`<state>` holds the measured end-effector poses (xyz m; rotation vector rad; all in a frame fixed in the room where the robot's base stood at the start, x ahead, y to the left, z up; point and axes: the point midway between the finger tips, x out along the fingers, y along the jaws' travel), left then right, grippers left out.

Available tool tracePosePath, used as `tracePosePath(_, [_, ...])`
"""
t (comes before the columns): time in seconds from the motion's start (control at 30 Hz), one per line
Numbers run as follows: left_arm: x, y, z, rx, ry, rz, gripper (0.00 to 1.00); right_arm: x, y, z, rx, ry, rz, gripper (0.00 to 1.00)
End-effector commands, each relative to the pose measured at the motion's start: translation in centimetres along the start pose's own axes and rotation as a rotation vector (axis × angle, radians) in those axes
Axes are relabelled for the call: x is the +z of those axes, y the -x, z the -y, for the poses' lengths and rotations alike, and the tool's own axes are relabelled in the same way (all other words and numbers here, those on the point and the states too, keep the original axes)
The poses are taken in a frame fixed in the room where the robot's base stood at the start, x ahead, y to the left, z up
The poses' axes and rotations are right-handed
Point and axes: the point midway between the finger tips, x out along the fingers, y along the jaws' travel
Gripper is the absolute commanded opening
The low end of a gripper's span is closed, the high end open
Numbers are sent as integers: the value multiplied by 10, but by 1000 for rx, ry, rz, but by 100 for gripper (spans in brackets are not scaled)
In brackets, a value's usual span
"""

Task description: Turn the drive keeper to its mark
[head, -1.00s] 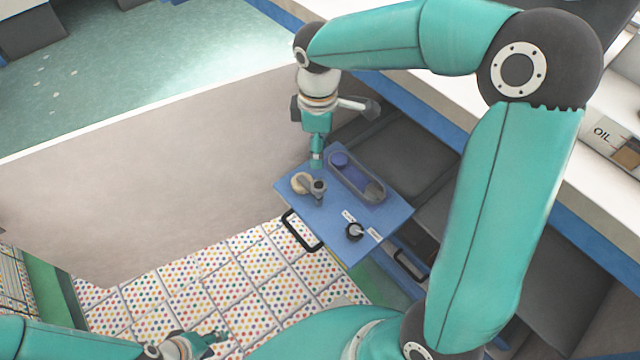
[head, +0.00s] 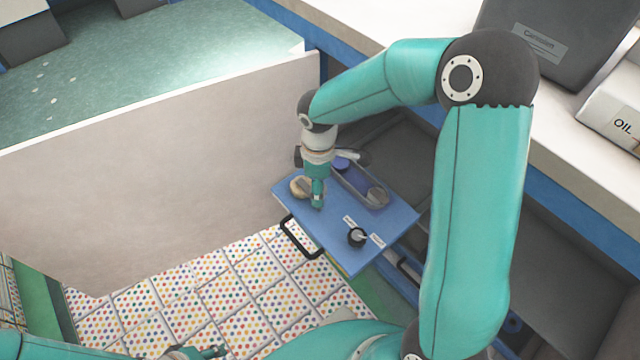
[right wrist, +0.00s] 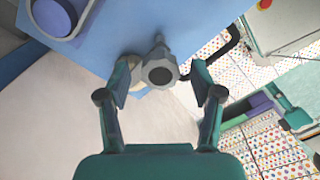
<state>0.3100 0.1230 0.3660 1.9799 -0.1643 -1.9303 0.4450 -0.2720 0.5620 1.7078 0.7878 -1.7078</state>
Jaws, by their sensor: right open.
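A blue board (head: 335,225) carries a grey fitting with a round, dark-ended knob (right wrist: 160,73), beside a cream disc (head: 299,187). A black knob (head: 357,237) with a light pointer and two small white labels stands nearer the board's front corner. I cannot tell from the frames which of these is the drive keeper. My right gripper (head: 317,202) points down over the grey fitting and hides most of it in the head view. In the right wrist view its open fingers (right wrist: 162,88) stand either side of the grey knob, apart from it. My left gripper (head: 198,353) is low, at the bottom edge.
A blue oblong tray (head: 362,188) with rounded ends lies on the board, close behind the right gripper. A black handle (head: 299,240) sticks out at the board's left edge. A pale panel (head: 160,170) stands to the left. The dotted tile floor (head: 235,290) is clear.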

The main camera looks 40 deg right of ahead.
Motion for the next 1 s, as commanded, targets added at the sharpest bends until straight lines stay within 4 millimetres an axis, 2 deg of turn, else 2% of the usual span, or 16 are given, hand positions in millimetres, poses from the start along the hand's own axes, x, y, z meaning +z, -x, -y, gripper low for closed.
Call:
tracePosePath(0.1, [0,0,0,0,0,0,40,0,0,0,0,0,0,64])
tracePosePath(0.4, [0,0,0,0,0,0,40,0,0,0,0,-1,0,14])
tracePosePath(0.5, [0,0,0,0,0,0,40,0,0,0,0,-1,0,0])
tracePosePath(0.63, [0,0,-1,0,-3,1,40,5,0,-4,1,-4,0,0])
tracePosePath(1.0, [0,8,-3,0,0,0,40,-13,2,2,0,77,0,0])
